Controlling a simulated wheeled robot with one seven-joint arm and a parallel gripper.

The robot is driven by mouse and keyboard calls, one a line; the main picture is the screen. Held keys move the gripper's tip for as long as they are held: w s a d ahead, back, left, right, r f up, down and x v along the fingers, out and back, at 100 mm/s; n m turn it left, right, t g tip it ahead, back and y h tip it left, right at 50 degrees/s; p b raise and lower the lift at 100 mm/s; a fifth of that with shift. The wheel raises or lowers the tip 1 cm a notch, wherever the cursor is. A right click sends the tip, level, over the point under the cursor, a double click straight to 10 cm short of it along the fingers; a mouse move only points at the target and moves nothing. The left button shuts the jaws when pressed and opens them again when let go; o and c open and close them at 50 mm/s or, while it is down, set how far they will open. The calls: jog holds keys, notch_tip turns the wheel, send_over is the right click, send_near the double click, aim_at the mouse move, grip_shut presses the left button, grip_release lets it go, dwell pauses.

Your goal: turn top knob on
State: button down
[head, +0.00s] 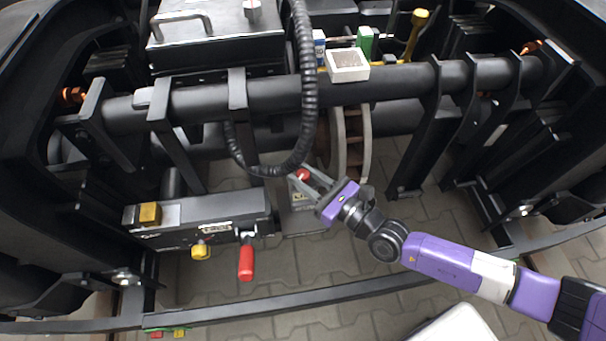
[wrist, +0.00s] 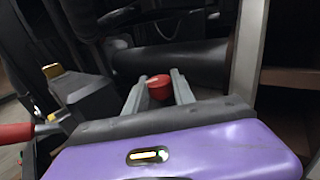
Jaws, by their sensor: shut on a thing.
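The top knob (head: 302,175) is a small red round knob above a grey panel, just below the hanging black hose. My gripper (head: 306,180) reaches it from the lower right, with its two grey fingers on either side of the knob. In the wrist view the red knob (wrist: 159,87) sits between the fingertips (wrist: 156,88), and the gripper is shut on it. The lower part of the knob and its mount are hidden by the fingers. I cannot tell from the picture which way the knob is turned.
A ribbed black hose (head: 307,90) hangs close behind my gripper. To the left is a grey box with a red-handled lever (head: 246,262) and a yellow knob (head: 200,250). A thick black tube (head: 400,82) crosses behind. Paved floor (head: 330,260) lies open below.

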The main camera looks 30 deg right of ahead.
jog(key=shift+n+y, duration=0.3)
jog(key=shift+y, duration=0.2)
jog(key=c, duration=1.1)
grip_release()
jog(key=shift+o, duration=0.2)
jog(key=shift+s+d, duration=0.3)
jog(key=shift+s, duration=0.2)
jog(key=p+v, duration=0.2)
jog(key=v, duration=0.4)
jog(key=shift+s, duration=0.35)
jog(key=shift+d, duration=0.1)
